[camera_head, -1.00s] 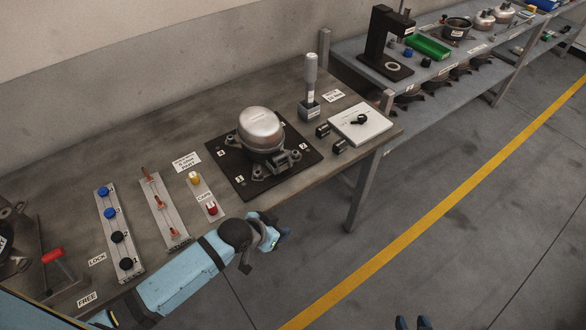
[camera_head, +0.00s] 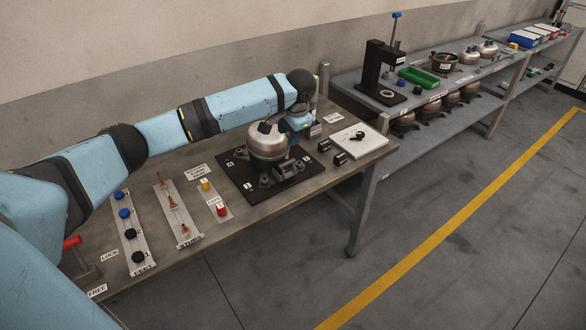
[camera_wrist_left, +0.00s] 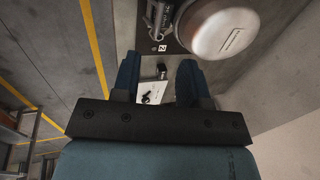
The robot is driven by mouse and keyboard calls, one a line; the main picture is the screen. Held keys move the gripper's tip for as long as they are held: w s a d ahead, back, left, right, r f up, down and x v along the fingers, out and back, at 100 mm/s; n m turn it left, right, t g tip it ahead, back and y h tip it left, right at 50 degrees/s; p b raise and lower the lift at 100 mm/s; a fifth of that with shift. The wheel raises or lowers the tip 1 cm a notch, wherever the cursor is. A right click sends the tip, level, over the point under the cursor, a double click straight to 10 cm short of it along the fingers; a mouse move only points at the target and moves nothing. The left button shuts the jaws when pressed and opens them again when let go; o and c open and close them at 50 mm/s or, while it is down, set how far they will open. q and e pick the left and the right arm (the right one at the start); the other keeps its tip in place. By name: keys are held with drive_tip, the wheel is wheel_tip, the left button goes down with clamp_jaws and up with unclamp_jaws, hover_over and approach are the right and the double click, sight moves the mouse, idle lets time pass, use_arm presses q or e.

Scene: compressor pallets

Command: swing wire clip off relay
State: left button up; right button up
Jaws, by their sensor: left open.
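The compressor (camera_head: 267,142), a silver dome on grey feet, stands on a black numbered plate (camera_head: 290,184) on the bench. My left gripper (camera_head: 301,131) is at the dome's far right side in the head view, pointing down. In the left wrist view the open fingers (camera_wrist_left: 158,78) have nothing between them that they grip. The dome (camera_wrist_left: 217,30) is above and right of them there. A grey metal part with thin wire-like lines (camera_wrist_left: 159,14) sits beside the dome, near the "2" label. I cannot tell whether it is the relay and its wire clip. My right gripper is not in view.
A white board with a black knob (camera_head: 358,136) and small black blocks (camera_head: 340,158) lie right of the plate. Strips with blue and black knobs (camera_head: 125,213), copper-coloured parts (camera_head: 173,204) and coloured caps (camera_head: 221,210) lie left. A black press (camera_head: 383,75) stands on the shelf behind.

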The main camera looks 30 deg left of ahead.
sight(283, 164)
use_arm(q)
drive_tip(key=p+x, duration=0.1)
drive_tip(key=x, duration=1.2)
drive_tip(key=shift+w+f, duration=0.15)
drive_tip(key=shift+f, duration=0.25)
clamp_jaws()
